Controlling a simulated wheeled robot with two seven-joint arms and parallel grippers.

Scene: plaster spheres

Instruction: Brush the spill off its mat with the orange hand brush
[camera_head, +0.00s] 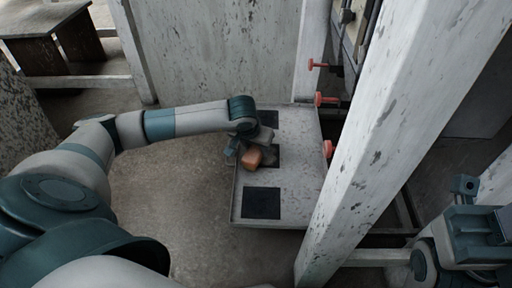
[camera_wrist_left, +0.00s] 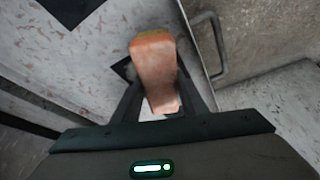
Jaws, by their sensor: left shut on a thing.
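The orange hand brush (camera_head: 252,158) is held by my left gripper (camera_head: 243,146) over a pale, worn board (camera_head: 295,190). In the left wrist view the brush (camera_wrist_left: 155,65) sits between the two dark fingers (camera_wrist_left: 160,100), which are shut on it. Three dark square mats lie on the board: a near one (camera_head: 262,203), a middle one (camera_head: 274,156) and a far one (camera_head: 268,118). The brush and gripper cover part of the middle mat. I cannot make out the spill. Part of my right arm shows at the lower right; its jaws are unclear.
A thick white post (camera_head: 375,130) stands right of the board. Several red knobs, one of them (camera_head: 327,99) near the board's far corner, stick out along its right side. A pale wall (camera_head: 215,50) closes the back. Bare floor (camera_head: 175,200) lies left of the board.

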